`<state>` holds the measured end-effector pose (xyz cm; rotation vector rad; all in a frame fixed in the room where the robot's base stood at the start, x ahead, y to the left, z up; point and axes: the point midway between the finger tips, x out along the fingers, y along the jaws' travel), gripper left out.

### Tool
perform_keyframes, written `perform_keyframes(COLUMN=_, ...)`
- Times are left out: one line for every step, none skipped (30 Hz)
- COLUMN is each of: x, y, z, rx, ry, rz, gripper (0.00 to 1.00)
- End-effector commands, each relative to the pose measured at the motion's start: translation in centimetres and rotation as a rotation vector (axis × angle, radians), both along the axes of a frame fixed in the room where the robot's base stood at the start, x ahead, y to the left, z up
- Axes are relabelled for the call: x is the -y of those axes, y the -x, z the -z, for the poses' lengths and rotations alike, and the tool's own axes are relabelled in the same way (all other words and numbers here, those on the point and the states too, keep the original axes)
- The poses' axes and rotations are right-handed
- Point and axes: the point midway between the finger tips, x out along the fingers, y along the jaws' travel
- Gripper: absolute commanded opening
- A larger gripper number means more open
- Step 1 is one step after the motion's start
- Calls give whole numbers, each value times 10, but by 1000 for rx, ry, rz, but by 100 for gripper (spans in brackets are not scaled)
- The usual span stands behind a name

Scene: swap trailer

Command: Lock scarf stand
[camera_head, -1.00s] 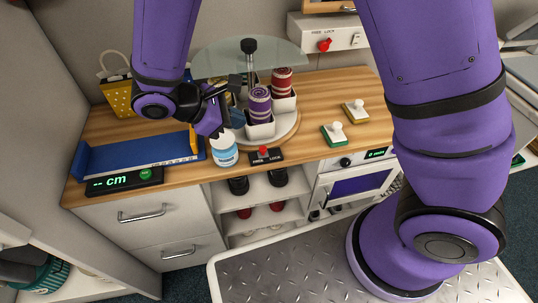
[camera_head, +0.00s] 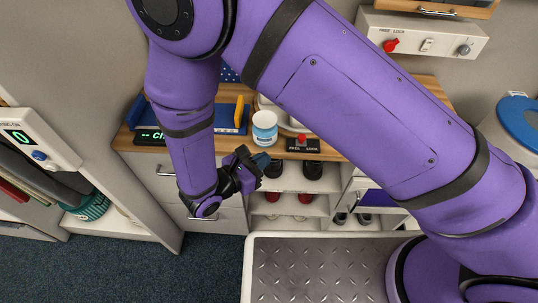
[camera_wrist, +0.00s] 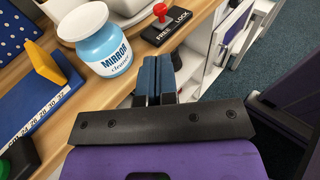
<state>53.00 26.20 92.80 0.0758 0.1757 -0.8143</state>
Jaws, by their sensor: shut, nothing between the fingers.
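A black FREE/LOCK plate (camera_head: 303,146) with a red knob (camera_head: 302,138) sits at the counter's front edge, before the scarf stand. In the wrist view the plate (camera_wrist: 170,27) and red knob (camera_wrist: 160,11) are at the top; I cannot tell which side the knob is set to. Only a bit of the stand's pale round base (camera_head: 272,108) shows; my arm hides the rest and its scarves. My gripper (camera_head: 263,162) is shut and empty, in front of the counter edge, left of and nearer than the plate. Its blue fingertips (camera_wrist: 156,64) point toward the plate, apart from it.
A mirror cleaner jar (camera_head: 265,128) stands left of the plate, close to my gripper. A blue measuring board (camera_head: 225,118) lies further left. A wall box (camera_head: 425,40) has another FREE/LOCK label and red knob. Floor at lower left is clear.

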Motion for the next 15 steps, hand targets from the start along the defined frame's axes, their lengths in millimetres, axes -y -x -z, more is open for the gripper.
perform_keyframes(x=8, y=-6, z=2, rx=-1, ry=3, rz=5, gripper=0)
perform_keyframes(x=12, y=-10, z=3, rx=-1, ry=3, rz=5, gripper=0)
perform_keyframes(x=17, y=-15, z=4, rx=0, ry=3, rz=4, gripper=0)
perform_keyframes(x=21, y=-19, z=5, rx=-1, ry=2, rz=5, gripper=0)
perform_keyframes(x=25, y=-22, z=6, rx=-2, ry=1, rz=6, gripper=0)
perform_keyframes(x=30, y=-27, z=8, rx=-1, ry=1, rz=5, gripper=0)
perform_keyframes(x=35, y=-31, z=8, rx=-1, ry=2, rz=5, gripper=0)
perform_keyframes(x=39, y=-35, z=9, rx=-1, ry=2, rz=6, gripper=0)
perform_keyframes(x=44, y=-40, z=11, rx=-1, ry=2, rz=5, gripper=0)
perform_keyframes(x=48, y=-44, z=12, rx=-2, ry=1, rz=6, gripper=0)
perform_keyframes(x=52, y=-47, z=13, rx=-1, ry=1, rz=6, gripper=0)
perform_keyframes(x=57, y=-52, z=14, rx=-1, ry=1, rz=5, gripper=0)
perform_keyframes(x=61, y=-55, z=15, rx=-1, ry=1, rz=6, gripper=0)
perform_keyframes(x=64, y=-59, z=16, rx=0, ry=0, rz=5, gripper=0)
perform_keyframes(x=68, y=-63, z=17, rx=1, ry=1, rz=5, gripper=0)
